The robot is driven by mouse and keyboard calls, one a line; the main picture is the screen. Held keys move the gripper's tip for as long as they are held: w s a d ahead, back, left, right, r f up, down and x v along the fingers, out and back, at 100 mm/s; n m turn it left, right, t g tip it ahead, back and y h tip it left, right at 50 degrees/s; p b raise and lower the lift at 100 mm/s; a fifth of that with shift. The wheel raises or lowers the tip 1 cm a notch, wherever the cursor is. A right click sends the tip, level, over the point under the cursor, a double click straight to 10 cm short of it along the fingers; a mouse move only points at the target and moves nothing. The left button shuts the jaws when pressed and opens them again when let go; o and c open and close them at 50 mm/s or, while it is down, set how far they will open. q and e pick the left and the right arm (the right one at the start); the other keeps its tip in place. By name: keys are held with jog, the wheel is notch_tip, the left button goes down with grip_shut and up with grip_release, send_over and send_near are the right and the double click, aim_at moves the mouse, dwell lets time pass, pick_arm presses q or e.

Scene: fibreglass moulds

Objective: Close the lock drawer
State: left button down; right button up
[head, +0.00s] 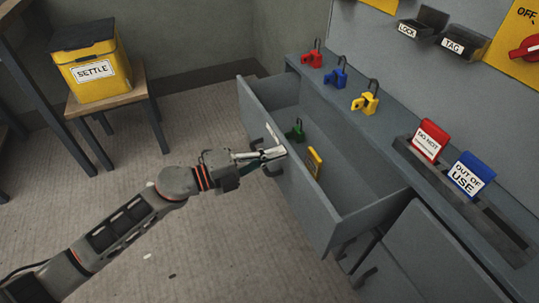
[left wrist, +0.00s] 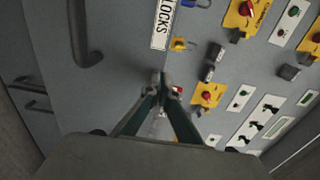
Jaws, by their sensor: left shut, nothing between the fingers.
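The grey lock drawer (head: 322,207) is pulled out from the cabinet in the head view. A green padlock (head: 296,131) and a yellow tag-like piece (head: 314,162) lie inside it. My left gripper (head: 280,152) is shut and empty at the outer side of the drawer's front panel. It hides part of that front, and I cannot tell whether the fingertips touch it. In the left wrist view the shut fingertips (left wrist: 162,78) show near a white LOCKS label (left wrist: 160,24), with a dark handle (left wrist: 82,40) to the left. My right gripper is not in view.
Red (head: 312,55), blue (head: 336,74) and yellow (head: 365,101) padlocks stand on the ledge behind the drawer. Red (head: 430,140) and blue (head: 470,172) tags sit in a slot. A yellow SETTLE box (head: 92,72) stands on a stool at left. The floor in front is mostly clear.

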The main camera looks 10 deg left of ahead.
pick_arm(q)
jog(key=shift+d, duration=0.1)
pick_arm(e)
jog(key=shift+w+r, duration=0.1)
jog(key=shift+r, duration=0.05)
pick_arm(q)
jog(key=x, duration=1.8)
jog(key=shift+w+d, duration=0.25)
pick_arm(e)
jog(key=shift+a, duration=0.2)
pick_arm(q)
jog(key=shift+r, duration=0.15)
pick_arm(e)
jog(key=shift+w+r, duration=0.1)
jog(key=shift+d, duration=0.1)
